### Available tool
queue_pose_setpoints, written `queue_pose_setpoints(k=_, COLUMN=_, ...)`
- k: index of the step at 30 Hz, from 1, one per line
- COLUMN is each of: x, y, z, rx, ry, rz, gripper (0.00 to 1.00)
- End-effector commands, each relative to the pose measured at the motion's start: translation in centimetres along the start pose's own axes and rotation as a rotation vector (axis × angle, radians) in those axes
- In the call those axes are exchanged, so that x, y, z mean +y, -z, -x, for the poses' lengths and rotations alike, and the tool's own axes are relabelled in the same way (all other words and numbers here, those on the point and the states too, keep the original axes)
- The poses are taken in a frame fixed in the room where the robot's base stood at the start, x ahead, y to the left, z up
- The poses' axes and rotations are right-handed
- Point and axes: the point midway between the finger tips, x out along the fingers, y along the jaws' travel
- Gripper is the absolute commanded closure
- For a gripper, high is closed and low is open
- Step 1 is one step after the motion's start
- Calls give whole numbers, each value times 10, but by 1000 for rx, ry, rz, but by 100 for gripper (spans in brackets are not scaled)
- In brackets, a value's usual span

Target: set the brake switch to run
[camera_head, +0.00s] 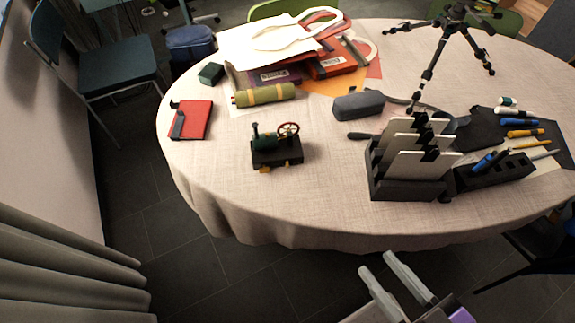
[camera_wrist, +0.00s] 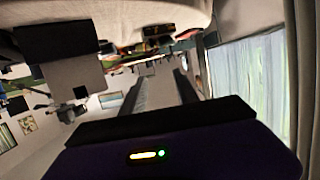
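A small model steam engine (camera_head: 277,148) stands on the near left part of the table, with a green boiler, a red-rimmed flywheel (camera_head: 288,131) and a dark base. Small brass-coloured bits show low at the front of its base. I cannot make out which part is the brake switch, or its setting. My gripper (camera_head: 378,263) is in front of the table's near edge, to the right of the engine and well apart from it. Its two fingers are spread with nothing between them. The fingers also show in the wrist view (camera_wrist: 160,78), pointing away from the engine's details.
The round cloth-covered table (camera_head: 330,215) has clear cloth around the engine. A red notebook (camera_head: 192,120) lies to its left. A dark rack (camera_head: 405,188) with pale plates stands to its right. A yellow-green roll (camera_head: 264,95), a grey case (camera_head: 358,104) and a tripod (camera_head: 436,55) are behind.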

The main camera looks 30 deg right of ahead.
Motion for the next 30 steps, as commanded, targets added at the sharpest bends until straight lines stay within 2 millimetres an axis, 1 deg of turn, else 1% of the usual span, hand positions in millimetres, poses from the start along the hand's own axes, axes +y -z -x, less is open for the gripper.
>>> queue_pose_setpoints(k=7, x=0, y=0, z=0, rx=0, ry=0, rz=0, gripper=64)
queue_pose_setpoints(k=9, x=0, y=0, z=0, rx=0, ry=-2, rz=-1, gripper=71)
queue_pose_setpoints(k=10, x=1, y=2, z=-1, rx=4, ry=-5, rz=-1, gripper=71)
queue_pose_setpoints(k=14, x=0, y=16, z=-17, rx=60, ry=-17, rz=-17, gripper=71)
queue_pose_setpoints(k=17, x=-8, y=27, z=-41, rx=121, ry=-23, rz=-23, gripper=71)
queue_pose_setpoints(k=19, x=-17, y=29, z=-63, rx=146, ry=-20, rz=-13, gripper=71)
queue_pose_setpoints(k=23, x=-35, y=24, z=-108, rx=150, ry=-9, rz=-6, gripper=71)
queue_pose_setpoints(k=24, x=-41, y=23, z=-123, rx=145, ry=-6, rz=-4, gripper=71)
queue_pose_setpoints(k=26, x=-48, y=20, z=-145, rx=132, ry=-5, rz=0, gripper=71)
queue_pose_setpoints(k=27, x=-53, y=18, z=-161, rx=121, ry=-7, rz=1, gripper=71)
queue_pose_setpoints(k=29, x=-58, y=14, z=-184, rx=100, ry=-13, rz=5, gripper=71)
queue_pose_setpoints(k=30, x=-60, y=12, z=-198, rx=84, ry=-22, rz=6, gripper=71)
